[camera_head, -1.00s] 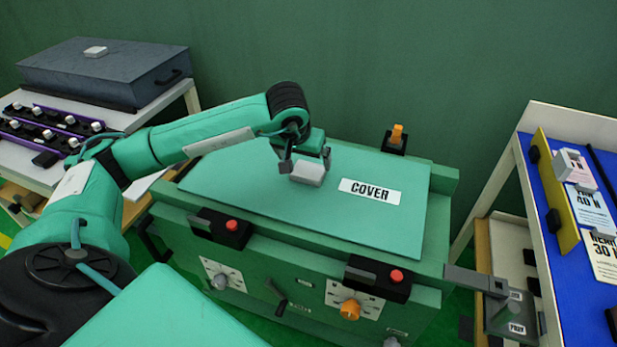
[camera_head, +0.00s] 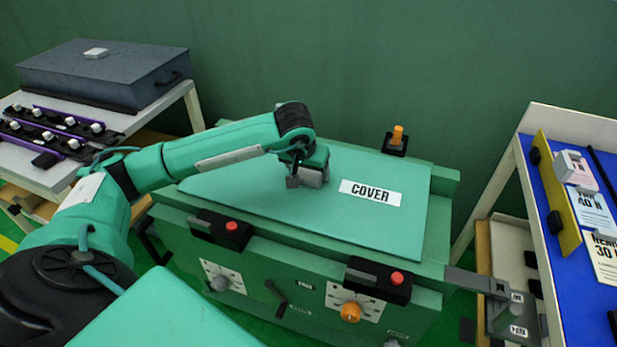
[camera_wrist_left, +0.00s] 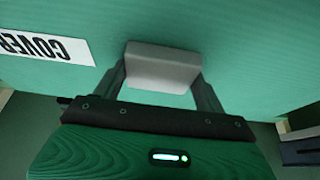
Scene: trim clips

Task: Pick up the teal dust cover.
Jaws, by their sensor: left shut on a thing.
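The teal dust cover (camera_head: 270,205) is a flat panel with a white "COVER" label (camera_head: 370,192). It lies on top of the green machine and also fills much of the left wrist view (camera_wrist_left: 230,40). A light grey block-shaped handle (camera_head: 312,177) stands on the cover left of the label. My left gripper (camera_head: 305,181) is down at the handle, and in the left wrist view its two fingers are shut on the handle (camera_wrist_left: 162,68), one on each side. The cover appears to rest on the machine. My right gripper is not in view.
The green machine (camera_head: 270,265) has red buttons, dials and an orange knob on its front. An orange-topped post (camera_head: 397,138) stands behind the cover. A white table with a grey case (camera_head: 105,72) is at left. A blue-topped bench (camera_head: 560,250) is at right.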

